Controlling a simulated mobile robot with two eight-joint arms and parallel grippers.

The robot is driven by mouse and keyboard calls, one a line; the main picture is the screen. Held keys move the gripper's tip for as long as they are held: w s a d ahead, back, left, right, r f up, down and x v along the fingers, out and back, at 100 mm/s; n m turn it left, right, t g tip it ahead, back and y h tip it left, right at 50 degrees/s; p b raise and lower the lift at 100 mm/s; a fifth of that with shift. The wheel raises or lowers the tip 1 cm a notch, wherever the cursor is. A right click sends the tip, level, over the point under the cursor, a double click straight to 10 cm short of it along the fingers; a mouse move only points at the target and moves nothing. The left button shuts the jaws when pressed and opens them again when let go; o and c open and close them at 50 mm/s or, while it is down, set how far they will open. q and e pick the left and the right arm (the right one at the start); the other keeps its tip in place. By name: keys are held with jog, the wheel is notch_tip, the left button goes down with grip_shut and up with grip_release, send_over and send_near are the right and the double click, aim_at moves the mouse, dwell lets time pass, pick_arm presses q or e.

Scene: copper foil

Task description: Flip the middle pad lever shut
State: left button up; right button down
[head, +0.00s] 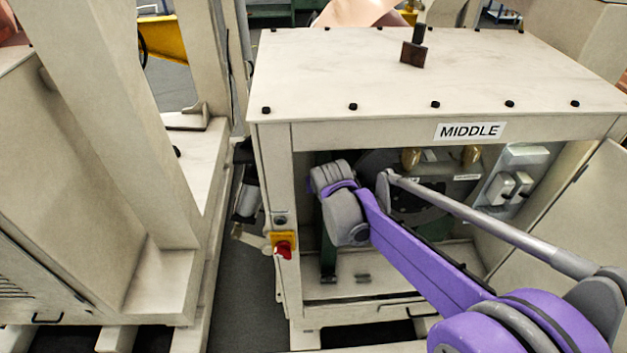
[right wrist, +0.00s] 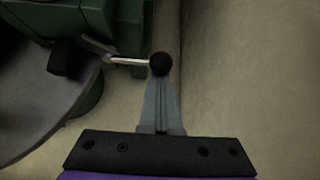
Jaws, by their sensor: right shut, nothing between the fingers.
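The pad lever shows in the right wrist view as a short bright metal rod ending in a black ball knob (right wrist: 160,64). The rod runs out to the left, to a dark green housing (right wrist: 110,20). My right gripper (right wrist: 160,78) is shut and empty, with its fingertips right at the knob; I cannot tell whether they touch it. In the head view my right arm reaches into the open cabinet (head: 370,136) labelled MIDDLE. The arm hides the gripper and lever there. My left gripper is out of view.
A grey round disc (right wrist: 40,110) lies left of the fingers in the right wrist view. The cabinet's left post carries a red and yellow switch (head: 284,246). Its open door (head: 575,225) stands at the right. Another beige machine (head: 100,180) stands at the left.

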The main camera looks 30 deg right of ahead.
jog(key=shift+s+a, duration=0.1)
jog(key=shift+s, duration=0.5)
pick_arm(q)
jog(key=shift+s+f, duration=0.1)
pick_arm(e)
jog(key=shift+s+d, duration=0.15)
jog(key=shift+s, duration=0.75)
jog(key=shift+s+d, duration=0.15)
jog(key=shift+s, duration=0.7)
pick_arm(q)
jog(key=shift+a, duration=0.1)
pick_arm(e)
jog(key=shift+s+d+f, duration=0.1)
jog(key=shift+s+f, duration=0.05)
